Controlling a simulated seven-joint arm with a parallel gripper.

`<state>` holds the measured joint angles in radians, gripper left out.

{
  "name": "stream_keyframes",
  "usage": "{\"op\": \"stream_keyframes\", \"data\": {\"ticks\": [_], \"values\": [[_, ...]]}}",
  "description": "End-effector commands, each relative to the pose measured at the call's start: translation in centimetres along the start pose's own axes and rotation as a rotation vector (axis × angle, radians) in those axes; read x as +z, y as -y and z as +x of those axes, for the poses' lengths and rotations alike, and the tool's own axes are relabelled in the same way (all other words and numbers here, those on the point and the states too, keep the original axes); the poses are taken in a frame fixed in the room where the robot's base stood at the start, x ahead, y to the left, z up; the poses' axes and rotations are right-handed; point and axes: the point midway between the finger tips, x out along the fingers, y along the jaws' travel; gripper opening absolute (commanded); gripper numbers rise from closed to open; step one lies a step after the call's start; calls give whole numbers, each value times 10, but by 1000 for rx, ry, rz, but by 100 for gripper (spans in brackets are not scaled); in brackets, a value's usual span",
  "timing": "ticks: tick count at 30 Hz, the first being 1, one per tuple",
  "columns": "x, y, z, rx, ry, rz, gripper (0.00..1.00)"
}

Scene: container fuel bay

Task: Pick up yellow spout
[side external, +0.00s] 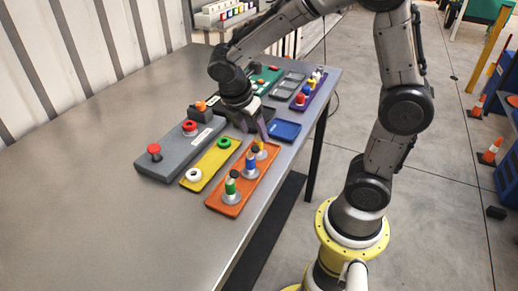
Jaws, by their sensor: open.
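My gripper (255,135) is open, pointing down just above and around the top of the yellow spout. I cannot tell whether the fingers touch it. A blue spout (247,168) and a green spout (231,187) stand in the same tray, nearer the camera.
A yellow tray (206,168) with a white ring (193,175) and a green ring (224,143) lies left of the orange tray. A grey box with red buttons (165,161) is further left. A blue tray (285,130) lies right. The table's near left is clear.

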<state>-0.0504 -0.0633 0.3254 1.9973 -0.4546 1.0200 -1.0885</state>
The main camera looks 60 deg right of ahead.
Motion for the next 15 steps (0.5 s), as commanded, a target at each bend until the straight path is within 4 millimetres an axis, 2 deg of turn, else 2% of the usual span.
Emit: {"op": "stream_keyframes", "data": {"ticks": [5, 15], "values": [[0, 1, 11, -2, 1, -1, 65], [2, 1, 54, -2, 0, -1, 65]]}}
